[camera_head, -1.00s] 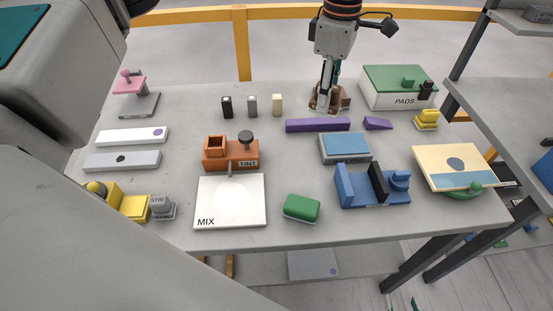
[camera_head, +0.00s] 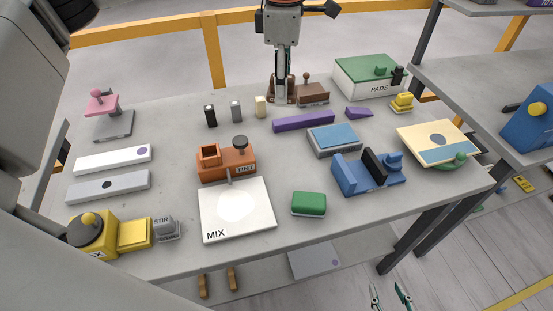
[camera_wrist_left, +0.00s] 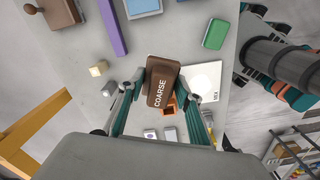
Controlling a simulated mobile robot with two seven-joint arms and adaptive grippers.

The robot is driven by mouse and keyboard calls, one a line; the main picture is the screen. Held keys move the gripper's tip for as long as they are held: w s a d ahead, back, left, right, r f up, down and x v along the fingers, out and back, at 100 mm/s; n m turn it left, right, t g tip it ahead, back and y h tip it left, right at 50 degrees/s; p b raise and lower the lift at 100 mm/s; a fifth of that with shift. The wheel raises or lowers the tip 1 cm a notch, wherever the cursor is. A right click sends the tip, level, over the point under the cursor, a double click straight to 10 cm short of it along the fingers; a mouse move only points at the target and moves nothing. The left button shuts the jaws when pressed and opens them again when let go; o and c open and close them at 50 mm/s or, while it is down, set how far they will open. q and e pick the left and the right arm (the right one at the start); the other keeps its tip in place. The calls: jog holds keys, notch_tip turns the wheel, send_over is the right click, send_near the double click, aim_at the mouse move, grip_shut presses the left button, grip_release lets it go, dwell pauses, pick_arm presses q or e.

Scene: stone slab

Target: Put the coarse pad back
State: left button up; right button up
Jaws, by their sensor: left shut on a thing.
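The coarse pad is a brown block lettered COARSE (camera_wrist_left: 162,86). My left gripper (camera_head: 283,92) is shut on it. In the left wrist view the gripper (camera_wrist_left: 161,90) has a finger at each side of the pad. In the head view brown sides of the pad show around the fingers, at the table's back, left of a brown knobbed block (camera_head: 314,97). The white box lettered PADS (camera_head: 370,91) stands at the back right under a green lid (camera_head: 362,66). My right gripper (camera_head: 390,294) is open and empty low in the head view, off the table's front.
Small black, grey and cream blocks (camera_head: 260,107) stand left of the left gripper. A purple bar (camera_head: 303,121), a blue-topped pad (camera_head: 334,138) and a blue holder (camera_head: 352,177) lie nearer the front. An orange TINT block (camera_head: 215,172) and a white MIX plate (camera_head: 255,222) stand mid-table.

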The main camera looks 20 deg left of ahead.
pick_arm(q)
notch_tip(320, 180, down, 20)
jog(key=shift+r+p, duration=0.1)
jog(key=shift+p, duration=0.35)
jog(key=shift+f, duration=0.25)
jog(key=o, duration=1.1)
jog(key=shift+o, duration=0.2)
notch_tip(320, 180, up, 12)
jog(key=b, duration=0.1)
jog(key=shift+r, duration=0.2)
